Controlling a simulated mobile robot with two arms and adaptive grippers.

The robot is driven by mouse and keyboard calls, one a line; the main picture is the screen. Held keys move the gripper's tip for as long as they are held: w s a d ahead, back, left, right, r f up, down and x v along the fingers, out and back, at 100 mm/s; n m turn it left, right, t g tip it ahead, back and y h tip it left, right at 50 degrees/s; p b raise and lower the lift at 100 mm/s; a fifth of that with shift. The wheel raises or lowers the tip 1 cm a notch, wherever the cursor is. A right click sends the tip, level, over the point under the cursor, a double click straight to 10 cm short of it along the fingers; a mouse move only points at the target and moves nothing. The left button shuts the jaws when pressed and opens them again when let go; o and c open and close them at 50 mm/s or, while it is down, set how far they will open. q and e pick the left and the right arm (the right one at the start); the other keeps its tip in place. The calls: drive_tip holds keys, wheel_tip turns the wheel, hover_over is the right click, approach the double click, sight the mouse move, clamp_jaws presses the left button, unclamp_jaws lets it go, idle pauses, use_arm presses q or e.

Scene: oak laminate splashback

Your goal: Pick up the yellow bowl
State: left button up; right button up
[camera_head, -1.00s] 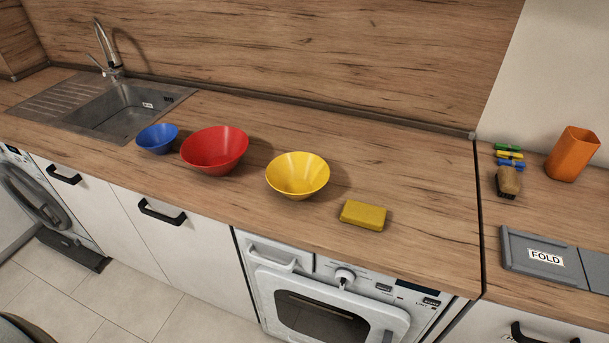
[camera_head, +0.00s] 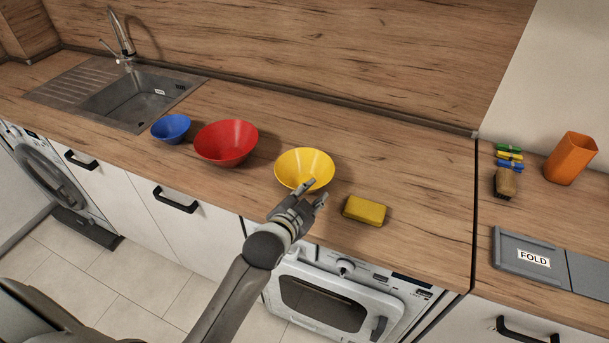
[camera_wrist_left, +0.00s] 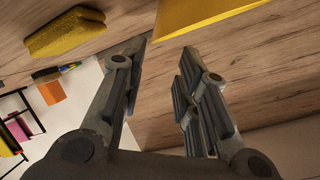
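The yellow bowl (camera_head: 303,165) stands upright on the wooden counter, right of the red bowl. My left gripper (camera_head: 315,190) is at the bowl's near right side, its fingertips overlapping the bowl's lower edge in the head view. In the left wrist view the two fingers (camera_wrist_left: 165,50) are spread apart with nothing between them, and part of the yellow bowl (camera_wrist_left: 205,14) shows at the top, beyond the right finger. Whether a finger touches the bowl cannot be told. My right gripper is not in view.
A yellow sponge (camera_head: 365,210) lies just right of the gripper, also in the left wrist view (camera_wrist_left: 64,31). A red bowl (camera_head: 226,142) and blue bowl (camera_head: 171,128) stand left. An orange cup (camera_head: 571,158) and a grey FOLD board (camera_head: 525,262) are at right. Counter behind the bowls is clear.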

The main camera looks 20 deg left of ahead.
sight(327, 180)
use_arm(q)
drive_tip(key=x, duration=0.4)
drive_tip(key=shift+w+d+p, duration=0.2)
drive_tip(key=shift+w+p, duration=0.3)
drive_tip(key=shift+p, duration=0.05)
drive_tip(key=p+x, duration=0.1)
drive_tip(key=x, duration=0.2)
drive_tip(key=shift+w+d+f, duration=0.15)
drive_tip(key=shift+w+f, duration=0.25)
drive_tip(key=shift+w, duration=0.1)
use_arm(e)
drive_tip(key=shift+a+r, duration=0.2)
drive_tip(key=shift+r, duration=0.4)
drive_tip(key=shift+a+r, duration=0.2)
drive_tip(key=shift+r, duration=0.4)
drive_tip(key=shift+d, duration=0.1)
use_arm(q)
clamp_jaws()
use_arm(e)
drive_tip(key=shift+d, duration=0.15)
